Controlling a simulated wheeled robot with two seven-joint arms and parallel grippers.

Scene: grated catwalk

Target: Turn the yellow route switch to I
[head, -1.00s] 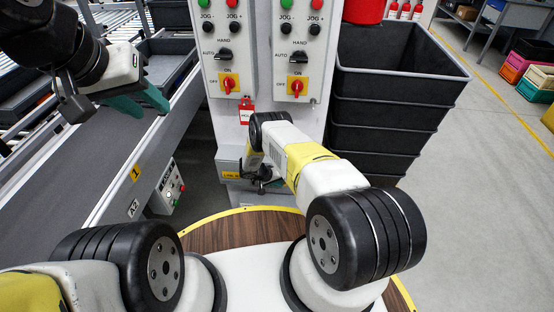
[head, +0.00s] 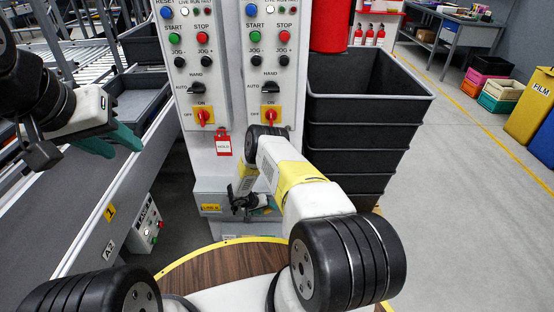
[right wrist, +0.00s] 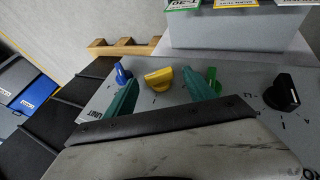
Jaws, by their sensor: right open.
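The yellow switch (right wrist: 158,79) is a small knob on a grey panel (right wrist: 240,92) in the right wrist view. It lies between the two teal fingers of my open right gripper (right wrist: 160,84); I cannot tell whether they touch it. Its pointer setting is not readable. In the head view my right gripper (head: 248,203) is low at the front of the grey cabinet, partly hidden by my arm. My left gripper (head: 118,143) hangs at the left above the conveyor, its teal fingers apart and empty.
A blue knob (right wrist: 122,74), a green knob (right wrist: 213,78) and a black knob (right wrist: 282,93) stand near the yellow one. Two upright panels (head: 200,68) with red-on-yellow switches (head: 270,115) rise above. Stacked black bins (head: 365,110) stand to the right.

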